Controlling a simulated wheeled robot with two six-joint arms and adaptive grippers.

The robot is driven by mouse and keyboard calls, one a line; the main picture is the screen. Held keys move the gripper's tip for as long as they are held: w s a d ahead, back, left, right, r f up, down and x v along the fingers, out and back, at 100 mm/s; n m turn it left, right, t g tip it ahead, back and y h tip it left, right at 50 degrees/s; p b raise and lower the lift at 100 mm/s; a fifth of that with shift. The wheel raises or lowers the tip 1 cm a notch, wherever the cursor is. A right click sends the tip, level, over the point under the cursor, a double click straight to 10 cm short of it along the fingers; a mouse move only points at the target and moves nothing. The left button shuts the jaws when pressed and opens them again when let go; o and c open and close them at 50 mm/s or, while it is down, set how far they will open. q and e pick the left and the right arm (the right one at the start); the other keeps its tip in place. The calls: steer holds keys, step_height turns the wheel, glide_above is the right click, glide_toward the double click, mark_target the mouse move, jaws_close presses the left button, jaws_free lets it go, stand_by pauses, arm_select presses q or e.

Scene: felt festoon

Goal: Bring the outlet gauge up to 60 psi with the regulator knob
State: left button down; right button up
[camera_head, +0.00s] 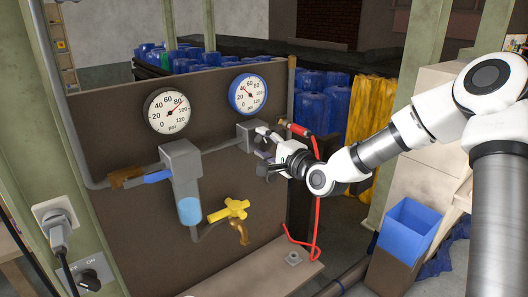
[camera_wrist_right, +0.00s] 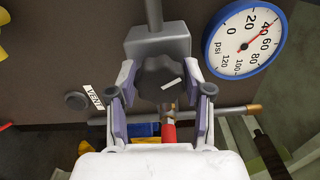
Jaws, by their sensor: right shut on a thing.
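The outlet gauge (camera_head: 247,94) is the blue-rimmed psi dial on the brown panel. It also shows in the right wrist view (camera_wrist_right: 230,57), where its red needle points at about 40. The dark regulator knob (camera_wrist_right: 158,80) with a white mark is below the grey regulator body (camera_wrist_right: 158,43). My right gripper (camera_wrist_right: 160,90) has its fingers on both sides of the knob and is shut on it. In the head view my right gripper (camera_head: 266,153) is at the regulator, and the knob is mostly hidden there. My left gripper is not in view.
A white-faced gauge (camera_head: 168,110) reads about 80 to 90. Below it are a filter bowl (camera_head: 189,208) with blue liquid and a yellow valve handle (camera_head: 235,208). A VENT label (camera_wrist_right: 94,97) sits left of the knob. A red hose (camera_head: 317,205) hangs beside the panel.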

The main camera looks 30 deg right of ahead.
steer(key=shift+m+b, duration=0.75)
steer(key=shift+m, duration=0.95)
steer(key=shift+r, duration=0.1)
steer(key=o, duration=1.2)
steer(key=shift+d, duration=0.1)
